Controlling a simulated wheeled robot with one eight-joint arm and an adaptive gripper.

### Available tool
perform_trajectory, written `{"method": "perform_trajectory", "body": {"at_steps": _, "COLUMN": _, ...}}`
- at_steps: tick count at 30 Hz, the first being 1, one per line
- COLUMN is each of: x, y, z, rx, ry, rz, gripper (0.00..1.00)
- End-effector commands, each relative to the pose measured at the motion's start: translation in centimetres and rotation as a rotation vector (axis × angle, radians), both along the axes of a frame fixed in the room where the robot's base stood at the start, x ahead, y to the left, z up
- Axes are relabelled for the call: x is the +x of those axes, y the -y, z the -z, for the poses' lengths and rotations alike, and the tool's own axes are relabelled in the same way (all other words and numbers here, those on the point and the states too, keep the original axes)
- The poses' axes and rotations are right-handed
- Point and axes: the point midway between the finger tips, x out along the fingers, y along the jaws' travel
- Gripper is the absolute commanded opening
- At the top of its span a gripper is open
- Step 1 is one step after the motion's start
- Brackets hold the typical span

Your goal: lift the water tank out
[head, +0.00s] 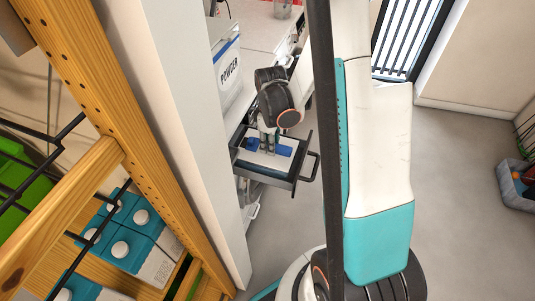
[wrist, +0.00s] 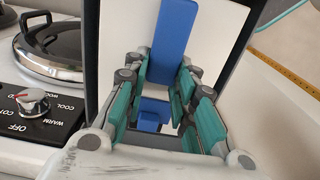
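The water tank appears to be the white-topped piece with blue parts (head: 285,150) sitting in a black pulled-out drawer. In the wrist view its white top (wrist: 218,35) carries a long blue bar (wrist: 172,40) and a smaller blue piece (wrist: 150,116). My gripper (head: 268,143) points down over the drawer in the head view. In the wrist view my gripper (wrist: 160,90) has its teal-padded fingers apart, with the blue parts showing between and beyond them. I see no clear contact. The tank's sides are hidden inside the drawer.
The black drawer (head: 308,182) has a handle on its right. A powder bag (head: 228,68) stands on the counter above. A steel-lidded pot (wrist: 52,45) and a knob panel (wrist: 38,108) lie left in the wrist view. A white wall end and wooden shelf (head: 110,110) stand left.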

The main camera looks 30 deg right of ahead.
Motion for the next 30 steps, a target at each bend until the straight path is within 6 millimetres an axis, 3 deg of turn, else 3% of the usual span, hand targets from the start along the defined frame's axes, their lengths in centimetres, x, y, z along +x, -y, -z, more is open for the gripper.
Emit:
{"method": "perform_trajectory", "body": {"at_steps": 11, "x": 0.0, "y": 0.0, "z": -0.1, "rx": 0.0, "ry": 0.0, "rz": 0.0, "gripper": 0.0}}
{"method": "perform_trajectory", "body": {"at_steps": 17, "x": 0.0, "y": 0.0, "z": -1.4, "rx": 0.0, "ry": 0.0, "rz": 0.0, "gripper": 0.0}}
{"method": "perform_trajectory", "body": {"at_steps": 23, "x": 0.0, "y": 0.0, "z": -5.2, "rx": 0.0, "ry": 0.0, "rz": 0.0, "gripper": 0.0}}
{"method": "perform_trajectory", "body": {"at_steps": 30, "x": 0.0, "y": 0.0, "z": -11.2, "rx": -0.001, "ry": 0.001, "rz": 0.0, "gripper": 0.0}}
